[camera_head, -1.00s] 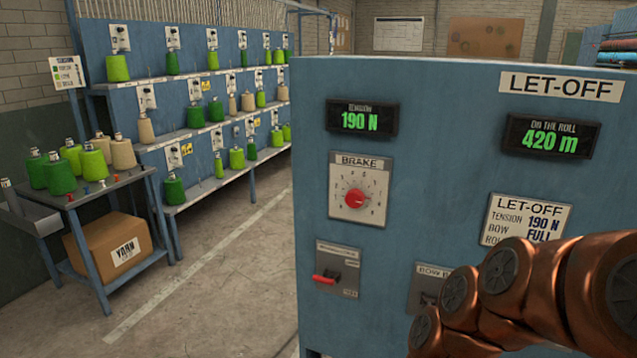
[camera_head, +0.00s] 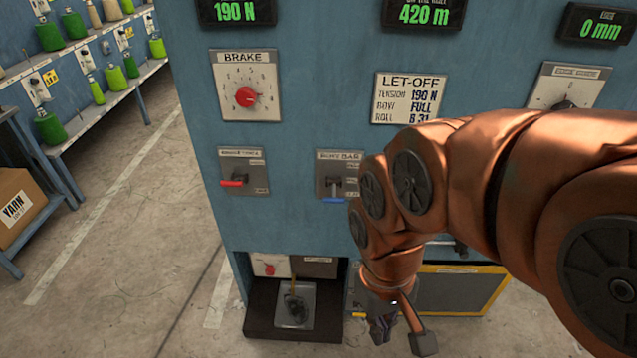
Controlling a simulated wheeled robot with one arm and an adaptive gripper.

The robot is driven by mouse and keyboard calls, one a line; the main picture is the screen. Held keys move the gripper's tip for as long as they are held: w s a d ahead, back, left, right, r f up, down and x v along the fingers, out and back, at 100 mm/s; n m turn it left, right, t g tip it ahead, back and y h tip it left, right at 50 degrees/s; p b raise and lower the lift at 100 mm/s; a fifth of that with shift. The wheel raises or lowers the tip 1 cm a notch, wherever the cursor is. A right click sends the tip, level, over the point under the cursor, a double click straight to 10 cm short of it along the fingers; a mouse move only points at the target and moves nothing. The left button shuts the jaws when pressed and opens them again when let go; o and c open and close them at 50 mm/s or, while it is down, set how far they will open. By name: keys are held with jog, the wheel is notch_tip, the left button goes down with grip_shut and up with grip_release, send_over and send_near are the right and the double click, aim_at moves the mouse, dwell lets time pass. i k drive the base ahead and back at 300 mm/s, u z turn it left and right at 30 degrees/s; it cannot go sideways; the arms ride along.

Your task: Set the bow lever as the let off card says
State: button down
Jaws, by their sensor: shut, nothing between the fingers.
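The let-off card (camera_head: 409,99) on the blue machine front reads tension 190 N, bow FULL and a roll line too small to read surely. The bow lever (camera_head: 335,199) has a blue handle on a small grey plate (camera_head: 326,175). The handle sits at the low part of the plate; its position words are too small to read. My gripper (camera_head: 402,336) hangs below and right of the lever, clear of it, pointing down. It is shut and empty. My arm covers the panel just right of the lever plate.
A brake dial (camera_head: 246,97) and a red-handled lever (camera_head: 232,183) sit left of the bow lever. Displays line the top, one reading 0 mm (camera_head: 596,27). A dark recess with a tray (camera_head: 294,306) opens below.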

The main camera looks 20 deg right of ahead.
aim_at(334, 191)
jog(key=u, duration=0.55)
jog(key=k, duration=0.4)
jog(key=u, duration=1)
